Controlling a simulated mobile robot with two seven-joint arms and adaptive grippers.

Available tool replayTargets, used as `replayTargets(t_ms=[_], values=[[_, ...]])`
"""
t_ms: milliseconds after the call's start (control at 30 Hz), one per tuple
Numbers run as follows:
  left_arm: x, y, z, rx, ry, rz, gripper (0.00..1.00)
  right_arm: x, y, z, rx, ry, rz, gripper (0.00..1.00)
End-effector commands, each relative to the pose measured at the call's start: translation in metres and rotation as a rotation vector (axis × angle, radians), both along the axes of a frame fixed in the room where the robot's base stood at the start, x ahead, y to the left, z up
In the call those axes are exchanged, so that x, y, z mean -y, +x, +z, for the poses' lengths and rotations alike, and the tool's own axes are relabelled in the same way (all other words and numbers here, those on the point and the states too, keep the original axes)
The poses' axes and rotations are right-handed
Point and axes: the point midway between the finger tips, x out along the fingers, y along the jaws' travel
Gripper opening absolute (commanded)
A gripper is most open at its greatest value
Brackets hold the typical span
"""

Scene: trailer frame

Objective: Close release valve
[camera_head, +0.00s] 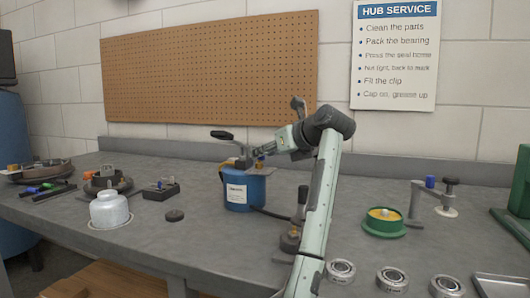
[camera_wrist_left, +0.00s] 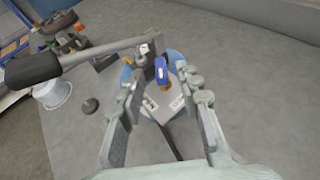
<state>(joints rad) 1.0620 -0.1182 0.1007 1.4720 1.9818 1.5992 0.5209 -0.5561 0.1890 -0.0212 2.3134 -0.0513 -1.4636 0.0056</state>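The blue pump can (camera_head: 243,190) stands on the grey bench, with a white label and a black-gripped lever (camera_head: 222,135) at its top. In the left wrist view, a small blue valve knob (camera_wrist_left: 162,72) on a brass stem sits on the pump's grey top plate (camera_wrist_left: 168,103). My left gripper (camera_head: 262,149) is over the pump top. In the left wrist view its two fingers (camera_wrist_left: 166,105) are spread with the plate seen between them, and the knob lies beyond, near the fingertips. I cannot tell whether a finger touches it. My right gripper is not in view.
The lever's black grip (camera_wrist_left: 34,68) reaches left past my fingers. A white tub (camera_head: 109,210) and a dark puck (camera_head: 174,215) stand left of the pump. A green dish (camera_head: 384,222), a clamp-like stand (camera_head: 440,196) and several bearings (camera_head: 392,279) are on the right.

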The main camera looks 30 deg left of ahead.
Motion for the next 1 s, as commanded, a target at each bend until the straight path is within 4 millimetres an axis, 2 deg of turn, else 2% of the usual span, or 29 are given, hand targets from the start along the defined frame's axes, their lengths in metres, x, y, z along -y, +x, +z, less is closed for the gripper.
replayTargets(t_ms=[133, 400, 700, 1000], values=[[-0.0095, 0.0037, -0.0041, -0.002, 0.000, 0.001, 0.34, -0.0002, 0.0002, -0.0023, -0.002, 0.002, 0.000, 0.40], [-0.0108, 0.0044, -0.0052, 0.000, -0.001, 0.000, 0.34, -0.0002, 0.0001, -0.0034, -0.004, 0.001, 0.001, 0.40], [-0.0106, 0.0043, -0.0050, 0.000, -0.001, 0.000, 0.00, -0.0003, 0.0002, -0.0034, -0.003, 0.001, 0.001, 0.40], [-0.0098, 0.0050, -0.0044, 0.000, -0.002, 0.009, 0.00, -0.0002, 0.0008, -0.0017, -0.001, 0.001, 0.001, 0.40]])
